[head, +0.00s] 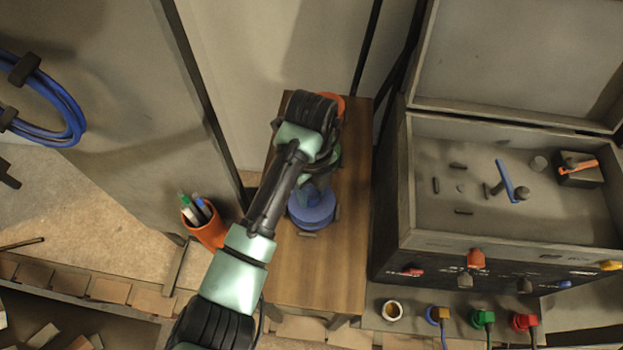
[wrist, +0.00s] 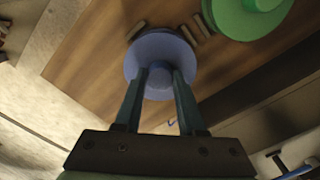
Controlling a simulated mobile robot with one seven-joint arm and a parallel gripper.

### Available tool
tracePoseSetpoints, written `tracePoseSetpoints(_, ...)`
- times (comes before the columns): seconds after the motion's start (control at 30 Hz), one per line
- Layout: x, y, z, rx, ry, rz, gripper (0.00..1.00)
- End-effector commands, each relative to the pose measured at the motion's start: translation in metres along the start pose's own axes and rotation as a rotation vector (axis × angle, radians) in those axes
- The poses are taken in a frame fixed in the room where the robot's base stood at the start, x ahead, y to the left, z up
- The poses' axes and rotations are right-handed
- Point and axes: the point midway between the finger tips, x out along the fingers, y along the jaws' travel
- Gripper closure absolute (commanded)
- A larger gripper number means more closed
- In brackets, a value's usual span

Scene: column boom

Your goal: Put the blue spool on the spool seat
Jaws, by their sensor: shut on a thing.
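The blue spool (head: 312,212) shows in the head view at the middle of the wooden bench top, below my wrist. In the wrist view the blue spool (wrist: 161,55) is upright, with its central hub between the two fingers of my gripper (wrist: 160,78), which is shut on it. Small wooden blocks (wrist: 188,35) lie close around its rim, and one block (head: 307,235) shows at its near side in the head view. I cannot tell whether these blocks are the spool seat, or whether the spool touches the bench.
A green spool (wrist: 245,14) lies beside the blue one in the wrist view. An orange round thing (head: 335,103) is partly hidden behind my arm. An orange pen cup (head: 207,232) stands left of the bench top (head: 318,275). A large open case (head: 450,245) stands at right.

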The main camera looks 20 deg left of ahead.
Motion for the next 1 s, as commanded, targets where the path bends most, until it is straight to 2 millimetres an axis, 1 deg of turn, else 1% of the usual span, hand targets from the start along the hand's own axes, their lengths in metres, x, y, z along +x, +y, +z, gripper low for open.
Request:
tracePoseSetpoints(0.1,0.0039,-0.0003,0.0018,0.000,-0.005,-0.003,1.00)
tracePoseSetpoints(0.33,0.0041,-0.0006,0.0018,0.000,-0.005,-0.004,1.00)
tracePoseSetpoints(0.47,0.0074,-0.0006,0.0016,0.000,-0.005,-0.004,1.00)
tracePoseSetpoints(0.5,0.0092,0.0000,0.0005,0.000,-0.002,-0.001,0.57)
tracePoseSetpoints(0.63,0.0089,-0.0001,0.0004,0.000,-0.002,-0.001,0.34)
tracePoseSetpoints(0.67,0.0089,-0.0001,0.0004,0.000,-0.002,-0.001,0.31)
tracePoseSetpoints(0.9,0.0086,-0.0001,0.0004,0.000,-0.002,-0.001,0.31)
tracePoseSetpoints(1.0,0.0040,-0.0001,0.0006,0.000,-0.002,-0.001,0.31)
